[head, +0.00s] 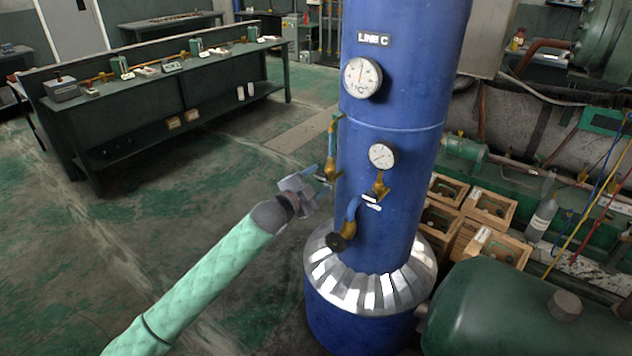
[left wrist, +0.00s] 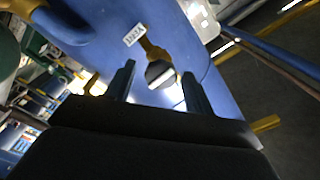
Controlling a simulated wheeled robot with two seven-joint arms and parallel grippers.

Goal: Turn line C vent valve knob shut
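The blue line C tank (head: 400,160) stands upright in the head view, with a LINE C plate (head: 374,40) on it. A small dark valve knob (head: 324,177) sits on a brass fitting (head: 332,160) at the tank's left side. My left gripper (head: 311,184) is at this knob, coming from the left. In the left wrist view, a dark round knob (left wrist: 160,72) on a brass stem (left wrist: 152,48) shows between the two spread fingers, with visible gaps. I cannot tell whether it lies ahead of the fingertips. My right gripper is not in view.
Gauges (head: 362,78) (head: 382,156) project from the tank. Wooden crates (head: 490,205) and a green tank (head: 520,310) stand to the right. A workbench (head: 170,100) is behind. The floor at left is clear.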

